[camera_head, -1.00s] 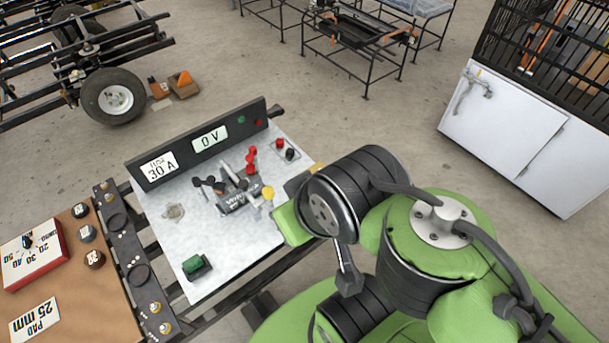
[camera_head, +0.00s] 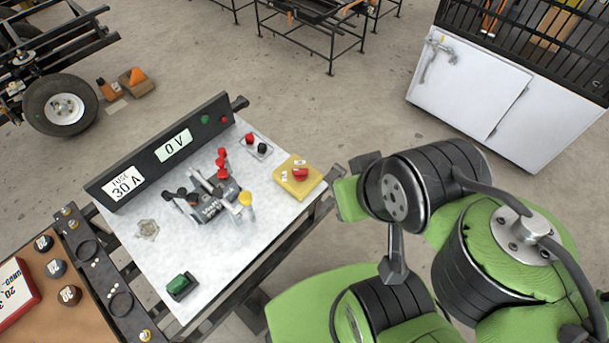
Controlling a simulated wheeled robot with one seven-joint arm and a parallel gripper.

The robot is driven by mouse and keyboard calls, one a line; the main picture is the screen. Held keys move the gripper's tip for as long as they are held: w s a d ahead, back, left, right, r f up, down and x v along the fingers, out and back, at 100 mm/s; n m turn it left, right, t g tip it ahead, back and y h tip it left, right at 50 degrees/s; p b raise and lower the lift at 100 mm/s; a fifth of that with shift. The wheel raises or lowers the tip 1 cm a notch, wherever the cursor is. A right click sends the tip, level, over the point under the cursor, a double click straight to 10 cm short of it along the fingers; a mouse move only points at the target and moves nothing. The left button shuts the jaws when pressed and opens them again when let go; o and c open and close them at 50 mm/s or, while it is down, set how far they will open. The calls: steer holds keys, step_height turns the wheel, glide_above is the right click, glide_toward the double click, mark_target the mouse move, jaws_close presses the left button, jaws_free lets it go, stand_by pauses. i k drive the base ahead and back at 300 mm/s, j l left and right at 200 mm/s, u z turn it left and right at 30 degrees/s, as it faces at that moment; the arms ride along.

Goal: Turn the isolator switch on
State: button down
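A yellow box with a red rotary handle, which looks like the isolator switch (camera_head: 300,174), sits at the right corner of a pale bench panel (camera_head: 150,265). Small white labels stand beside the handle. They are too small to read, so I cannot tell its position. My green and black arm is just right of the box, with a gap between them in the picture. The fingers of my gripper do not show in this view.
A black display board (camera_head: 155,155) reads "FUSE 30 A" and "0 V". A brown board (camera_head: 45,295) lies left.

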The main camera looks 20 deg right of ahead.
mark_target(299, 174)
steer(key=i+l+u, duration=0.1)
steer(key=u, duration=0.3)
steer(key=i+l+u, duration=0.1)
steer(key=u, duration=0.3)
steer(key=i+l+u, duration=0.1)
steer(key=l+u, duration=0.25)
steer(key=u, duration=0.4)
steer(key=i+l, duration=0.05)
steer(key=l, duration=0.05)
